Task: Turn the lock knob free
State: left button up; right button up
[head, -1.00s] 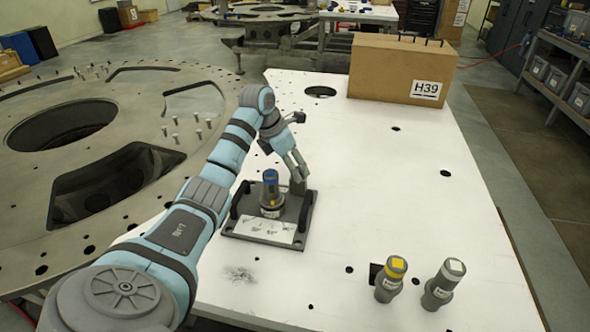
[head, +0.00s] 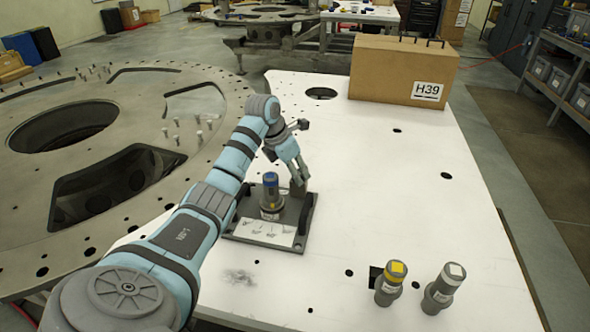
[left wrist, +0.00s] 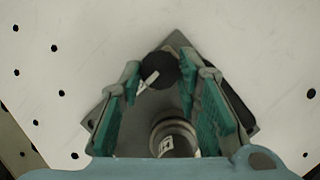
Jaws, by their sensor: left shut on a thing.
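The lock knob (left wrist: 158,70) is a round black knob with a white pointer mark, seen in the left wrist view on a grey base plate (left wrist: 178,42). My left gripper (left wrist: 170,74) has its teal-padded fingers on either side of the knob and is shut on it. In the head view my left gripper (head: 298,181) points down at the back right of the base plate (head: 287,243), and its fingers hide the knob. A grey cylinder with a blue top (head: 271,188) stands upright on the plate, in front of the gripper. My right gripper is not in view.
Two black handles flank the cylinder on the plate. A yellow-topped cylinder (head: 390,285) and a white-topped cylinder (head: 443,288) stand at the front right of the white table (head: 400,190). A cardboard box marked H39 (head: 385,75) sits at the back.

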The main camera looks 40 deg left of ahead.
pick_arm(q)
jog(key=n+p, duration=0.1)
jog(key=n+y+p, duration=0.1)
jog(key=n, duration=0.1)
jog(key=shift+d+r+p, duration=0.2)
jog(key=shift+p, duration=0.2)
jog(key=shift+w+f+n+y+p, duration=0.1)
jog(key=shift+n+y+p, duration=0.15)
jog(key=shift+n+p, duration=0.25)
jog(key=shift+w+f+n+y+p, duration=0.1)
jog(key=shift+n+y+p, duration=0.15)
jog(key=shift+n, duration=0.45)
jog(key=o, duration=1)
jog(key=shift+c, duration=0.2)
jog(key=shift+o, duration=0.9)
jog(key=shift+w+f, duration=0.1)
jog(key=shift+w, duration=0.1)
jog(key=v, duration=1.2)
